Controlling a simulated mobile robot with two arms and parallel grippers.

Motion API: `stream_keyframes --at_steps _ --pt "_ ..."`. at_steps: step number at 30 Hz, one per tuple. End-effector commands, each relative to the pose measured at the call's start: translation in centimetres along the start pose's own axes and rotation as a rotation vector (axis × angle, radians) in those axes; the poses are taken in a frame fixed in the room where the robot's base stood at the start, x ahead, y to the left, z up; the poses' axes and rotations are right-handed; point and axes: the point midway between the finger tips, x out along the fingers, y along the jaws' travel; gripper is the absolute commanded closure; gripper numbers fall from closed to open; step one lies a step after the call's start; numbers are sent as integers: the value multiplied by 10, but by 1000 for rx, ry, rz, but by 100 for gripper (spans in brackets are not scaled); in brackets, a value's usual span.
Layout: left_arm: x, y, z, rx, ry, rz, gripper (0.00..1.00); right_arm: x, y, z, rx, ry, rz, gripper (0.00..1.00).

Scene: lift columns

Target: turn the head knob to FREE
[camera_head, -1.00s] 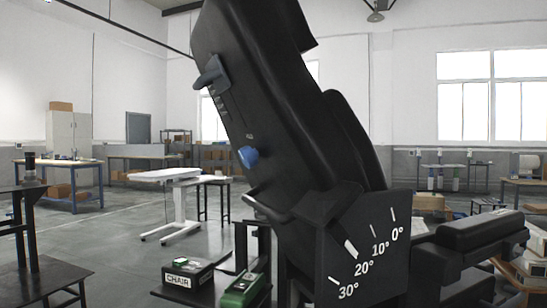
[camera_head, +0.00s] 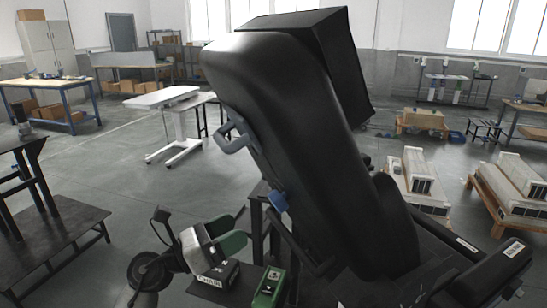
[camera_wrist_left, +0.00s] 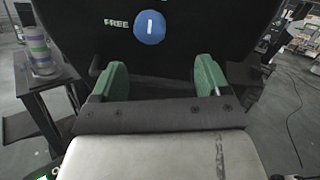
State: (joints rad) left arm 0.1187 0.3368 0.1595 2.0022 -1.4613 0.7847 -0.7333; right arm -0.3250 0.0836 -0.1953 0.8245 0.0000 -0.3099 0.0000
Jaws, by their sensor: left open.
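The blue knob (camera_head: 278,201) sits on the side of a tilted black chair back (camera_head: 290,130). In the left wrist view the knob (camera_wrist_left: 150,28) is round, with a short, nearly upright white mark. The white word FREE (camera_wrist_left: 116,23) is printed left of it. My left gripper (camera_head: 228,236), with green fingers, is left of and below the knob in the head view. Its fingers (camera_wrist_left: 160,78) are apart with nothing between them, and the knob shows beyond them, untouched. My right gripper is not in view.
A blue-grey lever (camera_head: 232,137) sticks out higher on the chair back. A box marked CHAIR (camera_head: 215,283) and a green box (camera_head: 268,288) stand below my gripper. A dark stand (camera_head: 60,240) is at left. Open floor (camera_head: 130,185) lies between.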

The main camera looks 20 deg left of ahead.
Motion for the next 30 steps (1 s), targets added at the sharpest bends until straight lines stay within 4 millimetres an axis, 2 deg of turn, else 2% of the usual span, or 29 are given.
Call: stream_keyframes --at_steps 1,4,8,11,14,24,30 --pt "6 1 22 76 65 -3 24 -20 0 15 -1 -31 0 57" --pt "6 9 28 181 166 -7 24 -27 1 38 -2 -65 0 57" --pt "8 14 28 239 229 -9 24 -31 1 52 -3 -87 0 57" --pt "15 16 26 245 240 -10 24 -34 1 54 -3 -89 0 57" --pt "30 15 23 244 238 -12 24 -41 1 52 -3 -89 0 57" --pt "91 16 8 241 236 -12 24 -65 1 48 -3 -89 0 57" --pt "108 17 2 243 237 -11 24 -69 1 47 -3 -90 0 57"
